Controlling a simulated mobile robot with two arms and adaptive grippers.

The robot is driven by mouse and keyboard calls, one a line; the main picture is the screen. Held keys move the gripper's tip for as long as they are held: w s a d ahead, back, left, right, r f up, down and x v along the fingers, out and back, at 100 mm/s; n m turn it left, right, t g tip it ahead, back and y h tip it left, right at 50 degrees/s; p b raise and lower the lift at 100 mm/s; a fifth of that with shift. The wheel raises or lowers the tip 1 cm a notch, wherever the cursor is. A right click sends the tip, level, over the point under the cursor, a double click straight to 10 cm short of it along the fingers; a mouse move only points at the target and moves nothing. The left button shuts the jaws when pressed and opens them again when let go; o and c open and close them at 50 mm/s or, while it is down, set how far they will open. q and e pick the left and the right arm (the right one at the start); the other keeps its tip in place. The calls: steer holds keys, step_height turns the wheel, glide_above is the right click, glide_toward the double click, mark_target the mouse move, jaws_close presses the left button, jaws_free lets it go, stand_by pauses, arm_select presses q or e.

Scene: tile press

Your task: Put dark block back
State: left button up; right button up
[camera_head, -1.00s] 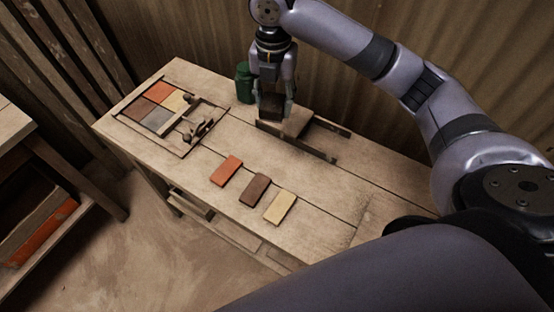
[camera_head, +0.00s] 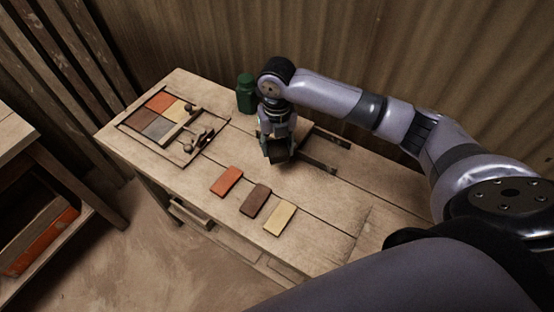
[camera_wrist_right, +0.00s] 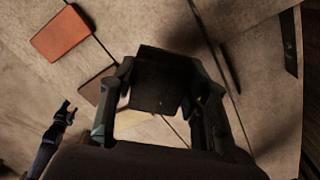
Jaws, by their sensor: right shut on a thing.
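A dark block (camera_head: 277,150) is in my right gripper (camera_head: 279,148), held over the middle of the workbench, behind the row of tiles. In the right wrist view the dark block (camera_wrist_right: 158,85) sits between the two fingers of the gripper (camera_wrist_right: 158,100), which are shut on it. Two dark rails (camera_head: 322,150) lie on the bench just right of the gripper. The space between them is partly hidden by the gripper.
Orange (camera_head: 227,181), brown (camera_head: 255,199) and cream (camera_head: 280,217) tiles lie along the bench front. A tray (camera_head: 190,152) with coloured tiles and knobbed handles lies at the left. A green jar (camera_head: 246,94) stands behind the gripper. Bare bench (camera_head: 335,205) lies to the right.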

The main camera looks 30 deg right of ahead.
mark_target(277, 145)
steer(key=shift+f, duration=3.7)
steer(key=shift+f, duration=0.1)
steer(key=o, duration=1)
steer(key=shift+o, duration=0.2)
step_height(277, 145, up, 12)
steer(key=shift+r, duration=0.15)
